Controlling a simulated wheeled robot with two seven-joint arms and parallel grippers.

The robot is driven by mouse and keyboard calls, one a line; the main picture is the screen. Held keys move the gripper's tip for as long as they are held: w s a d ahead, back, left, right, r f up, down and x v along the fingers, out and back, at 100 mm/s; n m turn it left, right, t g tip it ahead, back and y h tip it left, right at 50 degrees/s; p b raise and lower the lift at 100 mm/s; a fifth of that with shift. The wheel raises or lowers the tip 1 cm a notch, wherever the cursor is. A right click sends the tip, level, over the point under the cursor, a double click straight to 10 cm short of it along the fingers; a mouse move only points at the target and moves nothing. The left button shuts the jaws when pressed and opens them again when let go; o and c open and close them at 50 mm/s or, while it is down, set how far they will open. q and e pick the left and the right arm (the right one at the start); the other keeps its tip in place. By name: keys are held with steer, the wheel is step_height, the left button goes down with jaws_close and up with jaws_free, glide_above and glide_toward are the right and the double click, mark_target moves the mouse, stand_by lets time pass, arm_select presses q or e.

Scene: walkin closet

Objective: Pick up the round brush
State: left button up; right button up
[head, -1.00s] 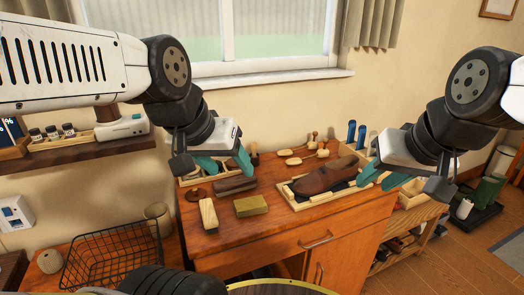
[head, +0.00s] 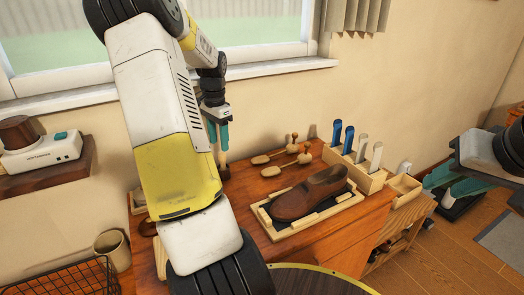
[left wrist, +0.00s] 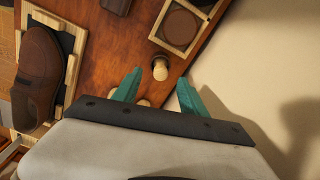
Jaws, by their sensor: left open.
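A small upright wooden piece with a rounded top, apparently the round brush (head: 223,168), stands at the back of the wooden cabinet top, near the wall. In the left wrist view, a pale rounded wooden knob (left wrist: 160,68) shows between my fingertips. My left gripper (head: 218,138) points down just above the upright piece, open, its fingers either side with no clear contact. My right gripper (head: 440,185) is at the right edge, open and empty, away from the cabinet top. My left arm hides the cabinet's left part.
A brown shoe (head: 309,193) lies on a wooden tray (head: 282,234). A wooden holder (head: 352,172) with blue and grey handles stands right. A wire basket (head: 60,280) is at lower left. The wall is close behind.

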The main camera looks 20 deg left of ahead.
mark_target(221, 153)
arm_select(q)
steer(key=f, duration=0.2)
steer(key=shift+w+a+f, duration=0.15)
steer(key=shift+w+f, duration=0.1)
steer(key=shift+f, duration=0.1)
step_height(221, 153, down, 5)
steer(key=shift+w+f, duration=0.1)
steer(key=shift+f, duration=0.1)
jaws_close()
